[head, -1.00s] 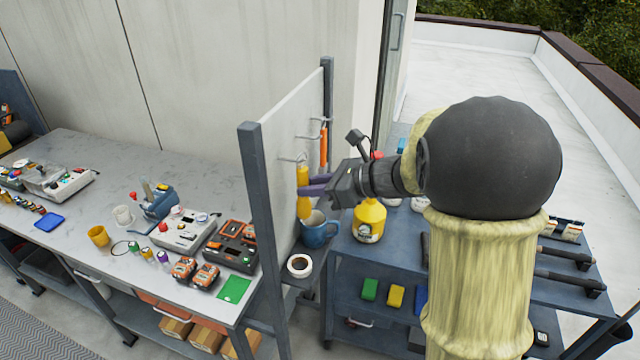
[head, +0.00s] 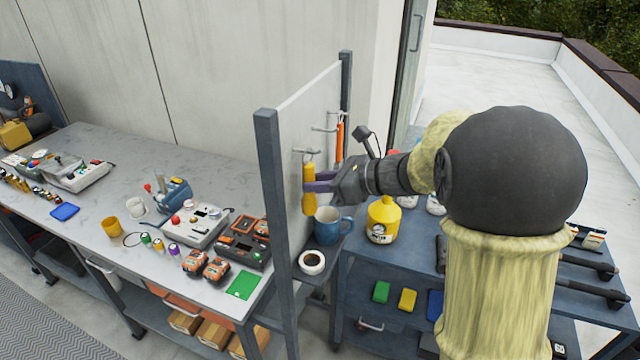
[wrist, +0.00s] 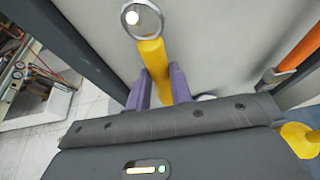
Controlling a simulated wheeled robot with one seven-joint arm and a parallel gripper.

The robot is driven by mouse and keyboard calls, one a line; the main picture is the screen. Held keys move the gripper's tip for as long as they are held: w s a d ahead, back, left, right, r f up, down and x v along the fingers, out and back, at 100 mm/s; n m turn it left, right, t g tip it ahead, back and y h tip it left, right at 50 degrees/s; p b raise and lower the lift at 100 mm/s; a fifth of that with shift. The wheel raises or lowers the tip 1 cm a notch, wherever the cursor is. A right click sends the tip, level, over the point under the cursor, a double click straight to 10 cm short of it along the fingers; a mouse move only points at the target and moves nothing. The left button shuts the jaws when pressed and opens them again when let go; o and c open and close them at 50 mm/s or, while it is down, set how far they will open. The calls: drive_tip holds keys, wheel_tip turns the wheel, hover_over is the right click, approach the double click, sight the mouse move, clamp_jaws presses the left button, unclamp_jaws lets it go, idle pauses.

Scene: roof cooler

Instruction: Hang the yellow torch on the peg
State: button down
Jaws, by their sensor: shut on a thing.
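The yellow torch (head: 309,192) is upright in front of the grey board, just below a metal peg (head: 305,151). My gripper (head: 318,187) is shut on the torch's body with its purple fingers. In the wrist view the gripper (wrist: 155,88) has one finger on each side of the yellow torch (wrist: 154,62). A metal ring (wrist: 142,34) is at the torch's top end. A pale round peg end (wrist: 132,17) shows inside the ring's outline; I cannot tell how far the peg passes through it.
An orange-handled tool (head: 340,142) hangs farther along the board (head: 310,110). A blue mug (head: 331,225) and a tape roll (head: 312,262) stand below the torch. A yellow bottle (head: 383,218) stands on the cart to the right.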

idle(0.4)
drive_tip(key=c, duration=1.2)
unclamp_jaws()
drive_tip(key=shift+o, duration=0.2)
drive_tip(key=b+v, duration=0.5)
drive_tip(key=v, duration=1.2)
drive_tip(key=shift+d+r, duration=0.1)
